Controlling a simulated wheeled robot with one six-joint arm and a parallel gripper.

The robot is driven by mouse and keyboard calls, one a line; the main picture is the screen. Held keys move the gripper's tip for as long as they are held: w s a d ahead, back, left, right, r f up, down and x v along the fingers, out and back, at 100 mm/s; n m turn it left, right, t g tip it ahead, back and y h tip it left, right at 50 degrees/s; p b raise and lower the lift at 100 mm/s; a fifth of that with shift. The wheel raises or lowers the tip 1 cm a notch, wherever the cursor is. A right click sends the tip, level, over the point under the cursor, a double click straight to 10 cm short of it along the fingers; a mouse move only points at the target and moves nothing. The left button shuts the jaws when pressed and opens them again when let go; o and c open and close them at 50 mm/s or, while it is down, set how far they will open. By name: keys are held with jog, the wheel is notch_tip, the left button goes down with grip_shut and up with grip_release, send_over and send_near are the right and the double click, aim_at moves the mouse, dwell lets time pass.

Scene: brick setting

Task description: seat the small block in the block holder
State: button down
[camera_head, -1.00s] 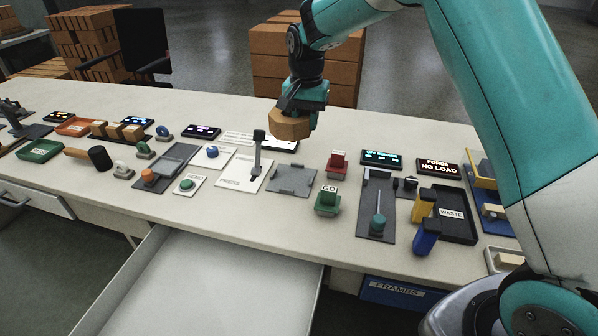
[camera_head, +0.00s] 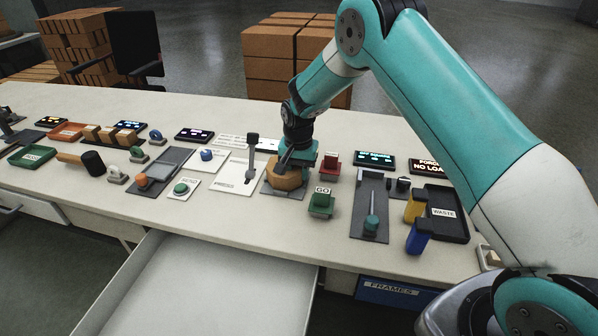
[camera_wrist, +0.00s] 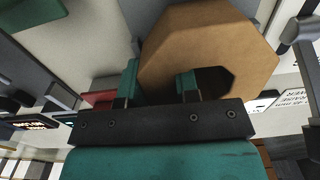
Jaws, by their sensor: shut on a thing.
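A press lever (camera_head: 252,158) stands close on the left. A red button (camera_head: 330,163) and a green GO button (camera_head: 321,203) stand close on the right. Several small brown blocks (camera_head: 112,135) sit in a rack at far left. An open drawer (camera_head: 215,285) juts out in front.

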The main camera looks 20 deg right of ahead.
jog(key=c, duration=0.8)
grip_release()
jog(key=shift+s+f, duration=0.25)
jog(key=shift+f, duration=0.1)
jog(key=shift+w, duration=0.1)
jog(key=shift+a+r, duration=0.1)
